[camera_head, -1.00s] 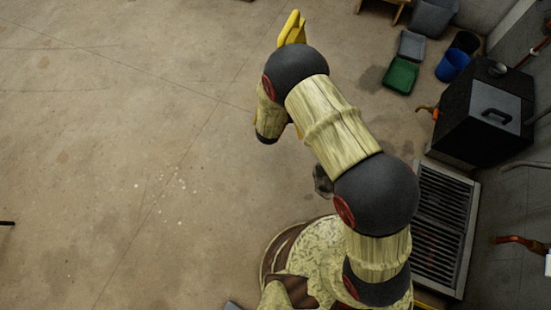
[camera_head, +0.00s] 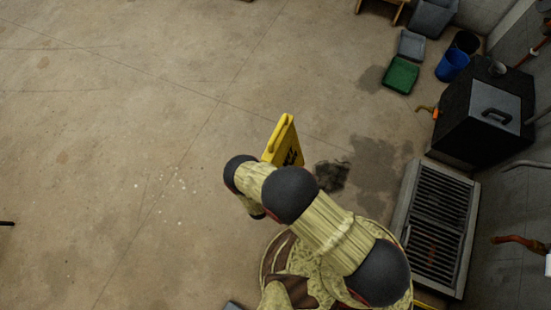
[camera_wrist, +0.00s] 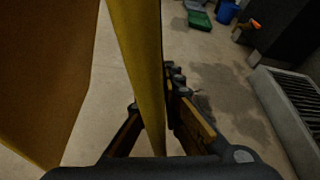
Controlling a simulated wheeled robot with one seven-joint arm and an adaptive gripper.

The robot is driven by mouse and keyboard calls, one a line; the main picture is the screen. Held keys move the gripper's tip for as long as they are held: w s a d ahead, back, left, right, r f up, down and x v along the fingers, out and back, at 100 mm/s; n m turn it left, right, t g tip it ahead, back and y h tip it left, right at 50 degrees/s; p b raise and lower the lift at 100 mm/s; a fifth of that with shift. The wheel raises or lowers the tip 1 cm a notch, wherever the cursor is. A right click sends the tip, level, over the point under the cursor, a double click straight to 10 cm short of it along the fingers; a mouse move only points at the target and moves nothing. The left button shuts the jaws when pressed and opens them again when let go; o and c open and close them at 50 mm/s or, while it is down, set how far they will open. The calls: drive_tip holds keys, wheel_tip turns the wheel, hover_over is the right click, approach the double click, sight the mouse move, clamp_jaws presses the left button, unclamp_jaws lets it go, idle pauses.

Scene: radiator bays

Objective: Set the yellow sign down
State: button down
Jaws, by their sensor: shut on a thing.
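The yellow sign (camera_head: 284,143) shows in the head view just beyond my arm, with dark marking on its face. Its lower part is hidden behind my arm there. In the wrist view the sign (camera_wrist: 138,60) fills the left and middle, with a narrow edge running down between the jaws. My gripper (camera_wrist: 158,120) is shut on that edge. In the head view my gripper is hidden by my arm. I cannot tell whether the sign's foot touches the floor.
Dark wet patches (camera_head: 374,160) stain the floor right of the sign. A grated metal unit (camera_head: 436,225) and a black box (camera_head: 487,120) stand along the right wall. A green tray (camera_head: 401,75) and a blue bucket (camera_head: 452,65) lie at the upper right.

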drive_tip(key=shift+s+d+f, duration=0.3)
drive_tip(key=shift+s+f, duration=0.2)
drive_tip(key=shift+s+d+f, duration=0.3)
drive_tip(key=shift+s+f, duration=0.15)
drive_tip(key=shift+f, duration=0.05)
drive_tip(key=shift+w+f, duration=0.15)
drive_tip(key=shift+f, duration=0.15)
drive_tip(key=w+a+f+b, duration=0.2)
drive_tip(key=w+f+b, duration=0.2)
drive_tip(key=w+f, duration=0.2)
drive_tip(key=w+a+f+b, duration=0.3)
drive_tip(key=w+f+b, duration=0.1)
drive_tip(key=w+f, duration=0.2)
drive_tip(key=shift+a+f+b, duration=0.3)
drive_tip(key=shift+w+f, duration=0.1)
drive_tip(key=shift+f, duration=0.05)
drive_tip(key=c, duration=2)
unclamp_jaws()
